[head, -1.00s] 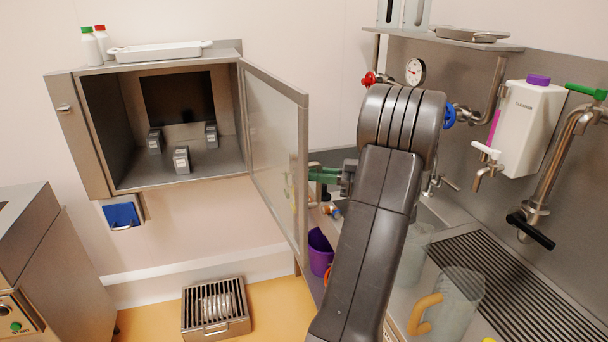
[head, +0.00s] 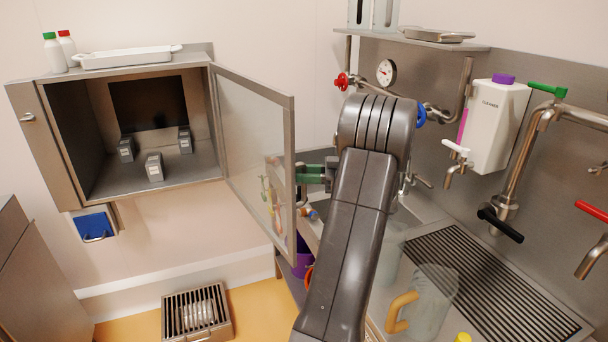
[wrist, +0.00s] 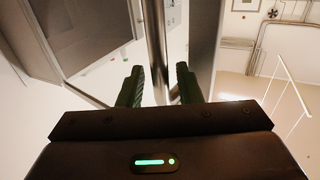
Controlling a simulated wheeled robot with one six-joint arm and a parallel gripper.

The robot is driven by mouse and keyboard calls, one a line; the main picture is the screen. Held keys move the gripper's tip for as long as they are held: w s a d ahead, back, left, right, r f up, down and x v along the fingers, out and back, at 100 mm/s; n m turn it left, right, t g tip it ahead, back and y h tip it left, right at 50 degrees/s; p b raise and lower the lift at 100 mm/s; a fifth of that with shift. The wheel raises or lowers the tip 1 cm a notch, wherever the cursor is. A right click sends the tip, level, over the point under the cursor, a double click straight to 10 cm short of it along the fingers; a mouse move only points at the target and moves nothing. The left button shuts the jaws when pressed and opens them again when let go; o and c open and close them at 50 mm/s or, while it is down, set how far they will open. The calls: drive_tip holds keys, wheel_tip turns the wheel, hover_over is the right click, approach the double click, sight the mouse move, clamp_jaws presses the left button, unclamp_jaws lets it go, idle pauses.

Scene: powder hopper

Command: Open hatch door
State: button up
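The hatch door (head: 255,150) is a framed, see-through panel, hinged at the right side of the steel hatch box (head: 60,145). It stands swung well open, and the box interior shows. My gripper (head: 312,172) is at the door's free edge, on its right side. In the wrist view, my gripper (wrist: 158,85) has its two green fingers apart. A round steel bar (wrist: 156,45), seemingly the door handle, runs between them. I see small gaps beside the bar, and cannot tell whether either finger touches it.
Several small grey blocks (head: 154,167) stand inside the box. A white tray (head: 128,56) and bottles are on top. A sink counter with a clear jug (head: 425,300) and pipes is at the right. A grated floor box (head: 197,312) lies below.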

drive_tip(key=shift+d, duration=0.1)
drive_tip(key=s+d+p, duration=0.1)
drive_tip(key=d+p, duration=0.1)
drive_tip(key=d, duration=1)
drive_tip(key=shift+p, duration=0.35)
drive_tip(key=shift+a+f+b, duration=0.15)
drive_tip(key=shift+a+b, duration=0.05)
drive_tip(key=shift+b, duration=0.2)
drive_tip(key=a, duration=0.4)
drive_tip(key=a+b, duration=0.1)
drive_tip(key=a, duration=0.2)
drive_tip(key=w+a+b, duration=0.1)
drive_tip(key=a, duration=0.3)
drive_tip(key=shift+a, duration=0.3)
